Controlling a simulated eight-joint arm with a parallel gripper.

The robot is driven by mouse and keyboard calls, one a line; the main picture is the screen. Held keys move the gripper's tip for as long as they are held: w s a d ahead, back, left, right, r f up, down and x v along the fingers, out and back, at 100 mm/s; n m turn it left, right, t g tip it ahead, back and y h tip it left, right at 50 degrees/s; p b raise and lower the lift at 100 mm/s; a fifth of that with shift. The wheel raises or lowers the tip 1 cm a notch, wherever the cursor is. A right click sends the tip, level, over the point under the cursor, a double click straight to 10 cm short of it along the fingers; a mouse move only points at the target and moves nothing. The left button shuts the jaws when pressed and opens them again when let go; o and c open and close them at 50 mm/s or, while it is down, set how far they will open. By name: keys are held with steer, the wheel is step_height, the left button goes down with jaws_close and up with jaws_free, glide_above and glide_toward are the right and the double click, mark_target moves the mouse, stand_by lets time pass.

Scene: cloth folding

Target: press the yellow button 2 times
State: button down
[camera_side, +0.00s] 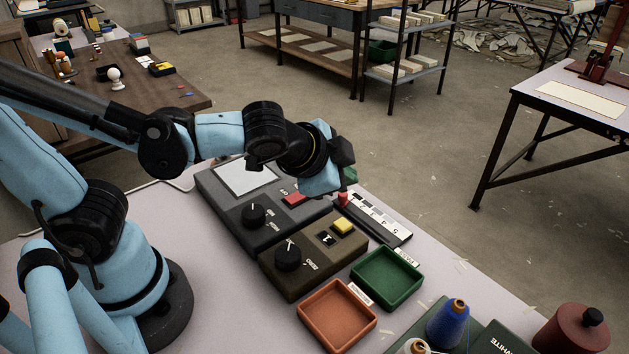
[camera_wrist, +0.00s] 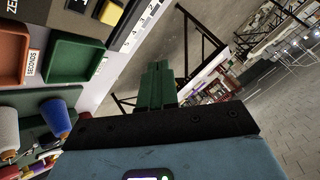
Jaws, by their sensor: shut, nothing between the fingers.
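The yellow button (camera_side: 343,225) sits on the top of a dark control box (camera_side: 312,262), beside a small black switch and a black knob (camera_side: 288,256). It also shows at the top of the wrist view (camera_wrist: 111,12). My gripper (camera_side: 349,176) is above and behind the box, over the numbered slider panel (camera_side: 376,219), apart from the button. Its green fingers are shut and empty in the wrist view (camera_wrist: 158,84). In the side view the fingers are mostly hidden behind the wrist.
A grey box with a screen (camera_side: 247,178), red button (camera_side: 295,198) and knob (camera_side: 253,214) stands at the left. A green tray (camera_side: 418,281), an orange tray (camera_side: 309,311), and thread spools (camera_side: 448,325) lie in front. Open floor lies beyond the table edge.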

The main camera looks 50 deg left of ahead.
mark_target(340, 227)
steer(key=shift+f, duration=3.7)
steer(key=shift+f, duration=0.15)
steer(key=shift+f, duration=0.3)
steer(key=shift+f, duration=0.45)
steer(key=shift+r, duration=0.9)
steer(key=shift+r, duration=0.1)
steer(key=shift+r, duration=2.4)
